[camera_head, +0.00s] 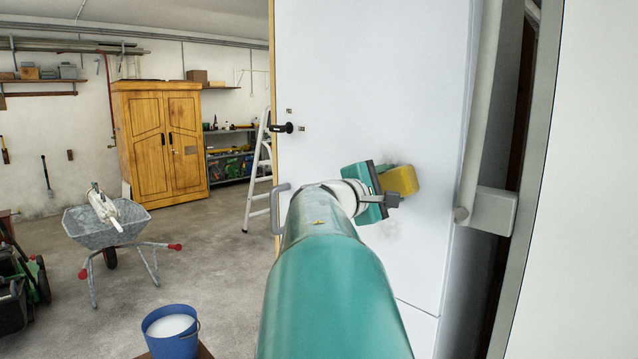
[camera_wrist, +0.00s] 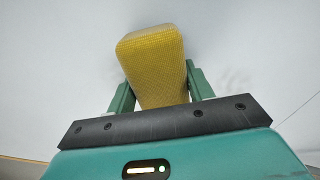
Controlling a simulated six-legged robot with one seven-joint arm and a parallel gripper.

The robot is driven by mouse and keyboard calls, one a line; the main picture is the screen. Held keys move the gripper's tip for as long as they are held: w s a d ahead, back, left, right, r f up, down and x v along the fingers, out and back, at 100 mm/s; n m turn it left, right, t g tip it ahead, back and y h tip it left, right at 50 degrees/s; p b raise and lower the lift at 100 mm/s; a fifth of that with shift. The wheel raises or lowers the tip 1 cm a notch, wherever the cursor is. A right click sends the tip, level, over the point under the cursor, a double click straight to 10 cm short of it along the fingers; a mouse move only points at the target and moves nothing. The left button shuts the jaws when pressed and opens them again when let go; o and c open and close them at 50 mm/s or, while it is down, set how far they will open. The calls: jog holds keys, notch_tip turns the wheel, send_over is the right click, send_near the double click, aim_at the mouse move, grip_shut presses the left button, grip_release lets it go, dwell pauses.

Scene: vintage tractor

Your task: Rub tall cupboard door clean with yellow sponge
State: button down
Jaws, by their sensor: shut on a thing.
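The tall cupboard door (camera_head: 350,100) is a white panel in front of me, with dark grey smudges around the sponge in the head view. My gripper (camera_head: 388,196) is shut on the yellow sponge (camera_head: 402,180) and holds it at the door. In the wrist view my gripper (camera_wrist: 157,85) has a finger on each side of the sponge (camera_wrist: 150,60), whose far end is against or very close to the pale door surface (camera_wrist: 240,40). Whether it touches cannot be told for sure. Faint smudges show beside it. My arm hides part of the lower door.
A blue bucket (camera_head: 170,340) with whitish contents stands at the bottom left. A wheelbarrow (camera_head: 105,225), a wooden cabinet (camera_head: 160,145) and a stepladder (camera_head: 257,175) stand farther back left. A grey handle (camera_head: 277,207) sticks out at the door's left edge. The floor between is clear.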

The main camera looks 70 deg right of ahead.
aim_at(410, 192)
jog(key=shift+s+a, duration=0.4)
jog(key=shift+s, duration=0.45)
jog(key=shift+s+a, duration=0.4)
jog(key=shift+s, duration=0.5)
jog(key=shift+s+a, duration=0.4)
jog(key=shift+s, duration=0.45)
jog(key=shift+d+r, duration=0.1)
jog(key=shift+r, duration=1.15)
jog(key=shift+w+d, duration=0.6)
jog(key=shift+w, duration=0.85)
jog(key=shift+w+d, duration=0.65)
jog(key=shift+w, duration=0.75)
jog(key=shift+w+d, duration=0.6)
jog(key=shift+w, duration=0.85)
jog(key=shift+a, duration=0.1)
jog(key=shift+v, duration=2.95)
jog(key=shift+v, duration=1.5)
